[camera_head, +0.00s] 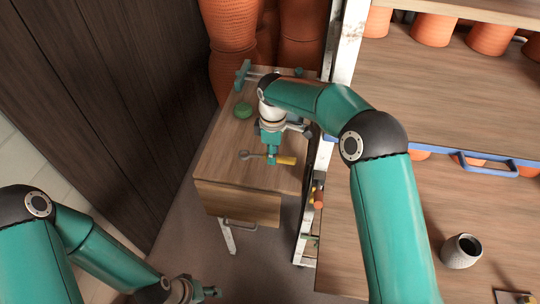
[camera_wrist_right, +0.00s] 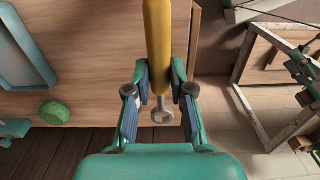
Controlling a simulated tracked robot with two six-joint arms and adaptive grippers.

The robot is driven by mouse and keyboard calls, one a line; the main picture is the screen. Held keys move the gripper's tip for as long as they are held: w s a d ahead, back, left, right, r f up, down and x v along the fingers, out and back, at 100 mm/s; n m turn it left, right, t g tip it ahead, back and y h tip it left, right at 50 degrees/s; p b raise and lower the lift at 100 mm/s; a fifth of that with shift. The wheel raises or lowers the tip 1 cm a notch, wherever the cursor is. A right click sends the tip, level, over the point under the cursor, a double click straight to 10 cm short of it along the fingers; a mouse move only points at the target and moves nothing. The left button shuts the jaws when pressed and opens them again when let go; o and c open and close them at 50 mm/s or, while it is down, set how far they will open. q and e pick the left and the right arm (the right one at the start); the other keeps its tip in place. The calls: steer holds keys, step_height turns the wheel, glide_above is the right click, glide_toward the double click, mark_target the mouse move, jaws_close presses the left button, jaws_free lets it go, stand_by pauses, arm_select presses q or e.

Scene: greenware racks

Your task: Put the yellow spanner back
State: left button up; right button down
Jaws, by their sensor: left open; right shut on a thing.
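The yellow spanner (camera_head: 286,160) has a yellow handle and a grey metal ring end. My right gripper (camera_head: 272,158) is shut on it, over the small wooden table (camera_head: 245,170). In the right wrist view the spanner (camera_wrist_right: 158,45) lies between the fingers (camera_wrist_right: 160,88), its ring end towards the wrist and its handle pointing away. I cannot tell how high it is above the table. My left gripper (camera_head: 207,292) is open and empty at the bottom edge, low and away from the table.
A green lump (camera_head: 243,110) and a teal-ended clamp-like thing (camera_head: 243,72) are on the table's far part. A red-handled tool (camera_head: 319,195) hangs by the rack's white post (camera_head: 345,45). Shelves on the right hold orange pots (camera_head: 432,28), a blue tray (camera_head: 490,170) and a grey vase (camera_head: 461,252).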

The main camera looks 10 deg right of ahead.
mark_target(273, 175)
steer(key=shift+w+d+f, duration=0.1)
steer(key=shift+w+d, duration=0.05)
steer(key=shift+w, duration=0.1)
steer(key=shift+f, duration=0.15)
steer(key=shift+s+f+b, duration=0.1)
steer(key=shift+f+b, duration=0.4)
steer(key=shift+b, duration=0.15)
steer(key=shift+f+b, duration=1.9)
steer(key=shift+f, duration=0.9)
steer(key=shift+f+b, duration=0.3)
steer(key=shift+f, duration=0.15)
steer(key=c, duration=0.9)
jaws_free()
steer(key=shift+c, duration=0.2)
steer(key=shift+o, duration=0.4)
steer(key=o, duration=0.4)
